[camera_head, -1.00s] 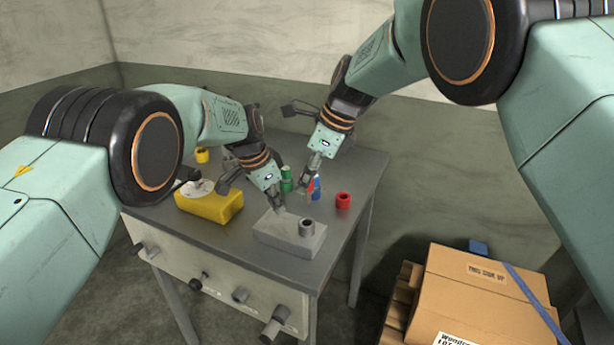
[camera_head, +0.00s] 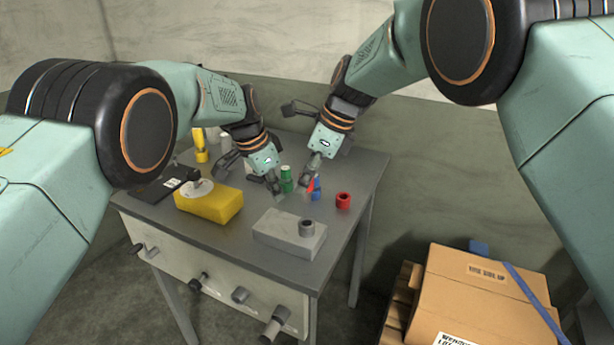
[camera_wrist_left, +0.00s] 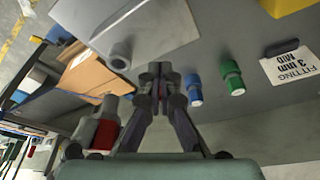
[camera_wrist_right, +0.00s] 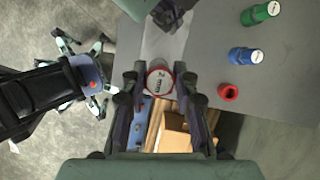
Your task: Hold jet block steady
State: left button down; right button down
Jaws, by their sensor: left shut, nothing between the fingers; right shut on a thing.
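The grey jet block (camera_head: 275,237) lies on the table near its front right, with a short round socket (camera_head: 306,228) standing on top. The block also shows in the left wrist view (camera_wrist_left: 150,22). My right gripper (camera_head: 308,183) is shut on a red jet piece (camera_wrist_right: 159,79) with a white "2 mm" top, held above the table. In the right wrist view the piece overlaps the block, partly hiding it.
A blue bottle (camera_wrist_right: 244,55) and a red ring (camera_head: 343,201) stand close to the right gripper. A yellow block (camera_head: 215,206) lies on the left of the table. Knobs stick out of the table's front. A cardboard box (camera_head: 470,295) stands at right.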

aim_at(281, 224)
pick_arm(q)
jog(key=shift+r, duration=0.35)
pick_arm(e)
jog(key=shift+s, duration=0.1)
pick_arm(q)
jog(key=shift+s, duration=0.1)
jog(key=shift+f, duration=0.1)
notch_tip(281, 224, down, 8)
jog(key=shift+r, duration=0.2)
jog(key=shift+f, duration=0.1)
pick_arm(e)
jog(key=shift+s+r, duration=0.1)
pick_arm(q)
jog(key=shift+s+f, duration=0.1)
pick_arm(e)
jog(key=shift+r, duration=0.15)
